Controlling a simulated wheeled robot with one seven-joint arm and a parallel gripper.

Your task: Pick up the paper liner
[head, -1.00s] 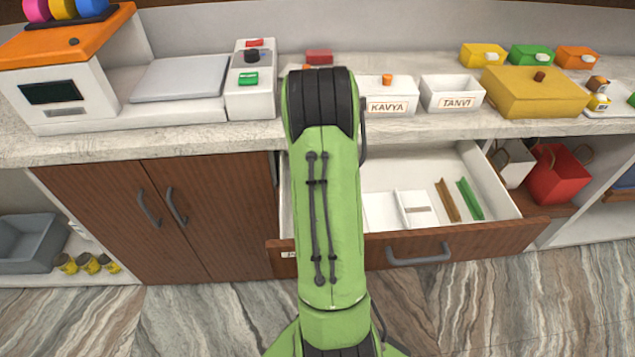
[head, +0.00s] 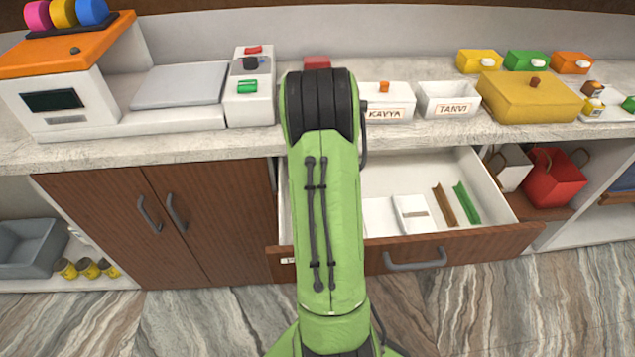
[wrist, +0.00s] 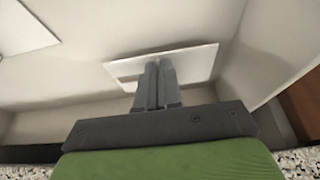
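In the wrist view a flat white sheet, the paper liner (wrist: 198,62), lies across the tips of my gripper (wrist: 158,68) inside a pale drawer, showing on both sides of the fingers. My two grey fingers are close together and appear shut on its middle; the exact contact is hidden. In the head view my green arm reaches over the open drawer (head: 480,195) and hides my gripper and this sheet.
The drawer also holds a white item (head: 410,214), a brown strip (head: 445,205) and a green strip (head: 467,203). Its walls stand close around my gripper. The counter (head: 430,132) above carries a box marked KAVYA (head: 388,103), another marked TANVI (head: 449,100) and a yellow box (head: 530,98).

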